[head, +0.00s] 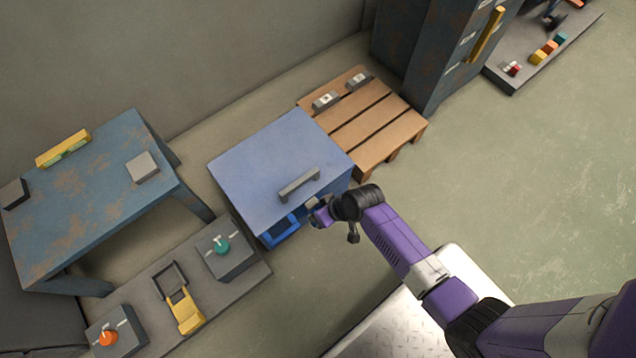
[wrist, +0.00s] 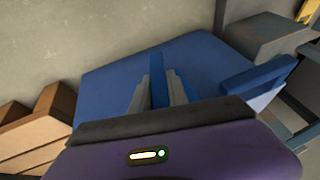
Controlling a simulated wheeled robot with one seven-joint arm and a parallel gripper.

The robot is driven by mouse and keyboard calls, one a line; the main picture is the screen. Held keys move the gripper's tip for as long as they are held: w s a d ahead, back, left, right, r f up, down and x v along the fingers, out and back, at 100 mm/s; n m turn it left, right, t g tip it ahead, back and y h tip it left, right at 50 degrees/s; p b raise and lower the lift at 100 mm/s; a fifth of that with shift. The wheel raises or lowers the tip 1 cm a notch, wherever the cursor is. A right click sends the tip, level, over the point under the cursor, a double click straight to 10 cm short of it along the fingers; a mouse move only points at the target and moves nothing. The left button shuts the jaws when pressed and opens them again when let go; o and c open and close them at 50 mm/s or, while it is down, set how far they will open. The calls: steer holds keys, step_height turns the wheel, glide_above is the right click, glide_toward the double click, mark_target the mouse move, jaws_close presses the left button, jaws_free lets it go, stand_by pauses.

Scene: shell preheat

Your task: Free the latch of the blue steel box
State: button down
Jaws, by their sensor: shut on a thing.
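The blue steel box (head: 262,160) stands on the floor left of the wooden pallet, with a grey handle (head: 300,184) on its top. A blue bracket-like handle (head: 281,234) sticks out from its front; it also shows at the right of the wrist view (wrist: 258,76). My gripper (head: 316,211) is at the box's front face near the right edge. In the wrist view its grey fingers (wrist: 158,90) are shut on a narrow blue bar (wrist: 157,68), which looks like the latch. The arm hides part of the box front.
A wooden pallet (head: 372,128) with two small grey blocks and a grey cabinet (head: 437,60) stand right of the box. A worn blue table (head: 95,200) is at left. A low grey board (head: 150,290) with a teal-handled and an orange-handled fixture lies in front. Open floor is at right.

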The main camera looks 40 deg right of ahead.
steer(key=y, duration=0.1)
steer(key=y+b, duration=0.2)
steer(key=shift+d+f+m, duration=0.3)
steer(key=shift+m, duration=0.1)
steer(key=y+b, duration=0.1)
steer(key=y, duration=0.1)
steer(key=y+b, duration=0.1)
steer(key=b, duration=0.1)
steer(key=shift+d+f+m+t+y+b, duration=0.1)
steer(key=shift+f+m+t+y+b, duration=0.1)
steer(key=shift+m+t+y+b, duration=0.15)
steer(key=m+y+b, duration=0.1)
steer(key=y+b, duration=0.1)
steer(key=y, duration=0.1)
steer(key=shift+r+y, duration=0.1)
steer(key=shift+y, duration=0.15)
steer(key=shift+t+y, duration=0.25)
steer(key=shift+y, duration=0.25)
steer(key=shift+s, duration=0.1)
steer(key=c, duration=1.3)
jaws_free()
